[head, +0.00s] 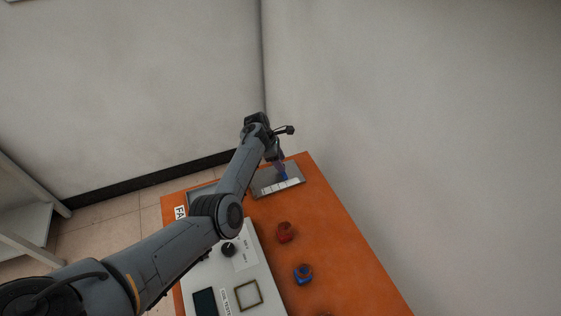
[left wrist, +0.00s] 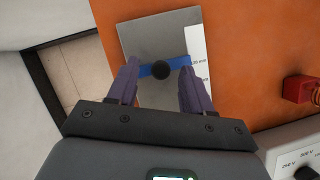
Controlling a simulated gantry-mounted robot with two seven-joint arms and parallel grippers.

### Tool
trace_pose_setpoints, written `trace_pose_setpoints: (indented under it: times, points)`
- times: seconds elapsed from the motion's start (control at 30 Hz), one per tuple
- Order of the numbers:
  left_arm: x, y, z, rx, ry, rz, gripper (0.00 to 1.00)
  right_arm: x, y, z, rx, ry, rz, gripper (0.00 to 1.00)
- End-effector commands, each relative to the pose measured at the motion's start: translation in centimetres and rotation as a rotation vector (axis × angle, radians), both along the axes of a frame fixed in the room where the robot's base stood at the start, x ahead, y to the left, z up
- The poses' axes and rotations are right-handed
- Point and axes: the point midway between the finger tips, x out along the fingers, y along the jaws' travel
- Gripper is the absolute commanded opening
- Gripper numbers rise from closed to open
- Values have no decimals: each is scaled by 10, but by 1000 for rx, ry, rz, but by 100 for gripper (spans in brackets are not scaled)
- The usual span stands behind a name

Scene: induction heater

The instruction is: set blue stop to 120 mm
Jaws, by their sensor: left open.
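The blue stop (left wrist: 147,71) is a blue bar with a round black knob (left wrist: 161,70), lying across a grey metal plate (left wrist: 155,33). A white scale strip (left wrist: 196,45) runs along the plate's right side; its small mm labels are partly legible near the bar's right end. My left gripper (left wrist: 160,66) is open, its two purple fingers on either side of the knob, over the bar. Whether they touch the bar I cannot tell. In the head view the blue stop (head: 284,176) shows small under my left gripper (head: 280,168). My right gripper is not in view.
The plate sits at the far end of an orange table (head: 340,235), near the walls. A red part (head: 286,232) and a blue part (head: 303,274) stand nearer on the table. A white control panel (head: 262,277) with a black knob (head: 229,249) lies beneath my left arm.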

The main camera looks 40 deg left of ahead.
Motion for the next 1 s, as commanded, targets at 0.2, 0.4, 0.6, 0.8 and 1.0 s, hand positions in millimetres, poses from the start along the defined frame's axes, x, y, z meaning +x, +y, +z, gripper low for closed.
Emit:
trace_pose_setpoints:
  times: [0.2, 0.4, 0.6, 0.8, 1.0]
  points:
    - [-9, 10, 33, 1, 0, 3, 50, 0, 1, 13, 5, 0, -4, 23]
    - [-17, 19, 65, 2, -2, 1, 50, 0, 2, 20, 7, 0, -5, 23]
    - [-24, 26, 85, 1, -1, 1, 50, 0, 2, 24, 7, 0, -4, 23]
    - [-26, 28, 92, 0, 0, 0, 50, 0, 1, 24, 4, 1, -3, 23]
    - [-26, 28, 92, 0, 0, 0, 50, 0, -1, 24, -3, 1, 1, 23]
